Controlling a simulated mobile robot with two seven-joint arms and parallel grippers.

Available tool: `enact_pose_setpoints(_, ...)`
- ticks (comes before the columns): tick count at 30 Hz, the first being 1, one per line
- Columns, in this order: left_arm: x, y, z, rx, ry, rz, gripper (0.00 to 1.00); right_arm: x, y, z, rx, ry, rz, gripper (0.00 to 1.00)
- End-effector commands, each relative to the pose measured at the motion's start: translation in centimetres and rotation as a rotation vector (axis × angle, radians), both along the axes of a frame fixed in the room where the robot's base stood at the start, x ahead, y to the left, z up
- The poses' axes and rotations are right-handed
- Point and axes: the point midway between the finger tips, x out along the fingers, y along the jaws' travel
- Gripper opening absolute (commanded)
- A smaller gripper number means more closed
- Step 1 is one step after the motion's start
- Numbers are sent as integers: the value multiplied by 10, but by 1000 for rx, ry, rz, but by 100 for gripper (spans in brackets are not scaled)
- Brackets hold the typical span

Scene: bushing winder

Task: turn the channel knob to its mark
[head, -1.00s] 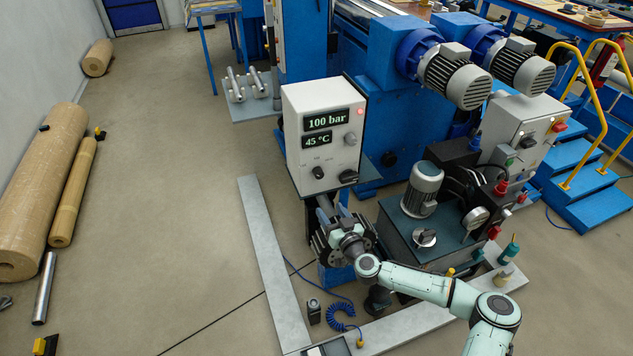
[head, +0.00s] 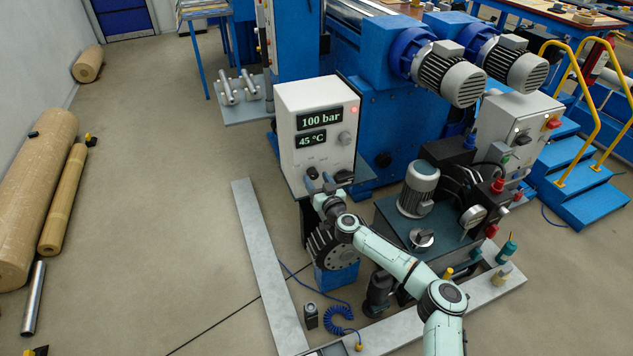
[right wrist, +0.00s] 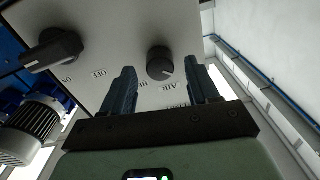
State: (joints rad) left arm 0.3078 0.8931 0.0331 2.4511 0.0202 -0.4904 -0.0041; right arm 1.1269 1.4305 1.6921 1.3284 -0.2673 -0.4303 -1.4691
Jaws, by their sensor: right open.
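The white control box (head: 316,100) stands centre in the head view, with displays reading 100 bar and 45 °C. A dark round knob (right wrist: 159,63) with a pale pointer line is on its panel, with small labels around it. It appears to be the channel knob; its mark cannot be singled out. My right gripper (head: 320,181) is at the lower panel, its fingers hiding part of the knob area. In the right wrist view the open fingers (right wrist: 163,88) stand either side of the knob, apparently not touching it. My left gripper is not in view.
A second dark knob (right wrist: 50,48), marked ON and OFF, sits on the same panel. The pump unit (head: 400,235) stands to the right. Open floor lies left, beyond a grey beam (head: 262,250).

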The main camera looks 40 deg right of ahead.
Motion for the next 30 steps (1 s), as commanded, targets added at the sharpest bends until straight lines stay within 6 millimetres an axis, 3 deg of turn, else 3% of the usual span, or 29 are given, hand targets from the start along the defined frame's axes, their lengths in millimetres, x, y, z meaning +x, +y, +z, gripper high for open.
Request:
enact_pose_setpoints(12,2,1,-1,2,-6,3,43,6,-2,0,0,0,0,57)
enact_pose_setpoints(17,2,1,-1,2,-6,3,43,6,-1,0,0,0,0,5)
enact_pose_setpoints(30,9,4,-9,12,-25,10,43,6,-1,-1,67,-21,2,4)
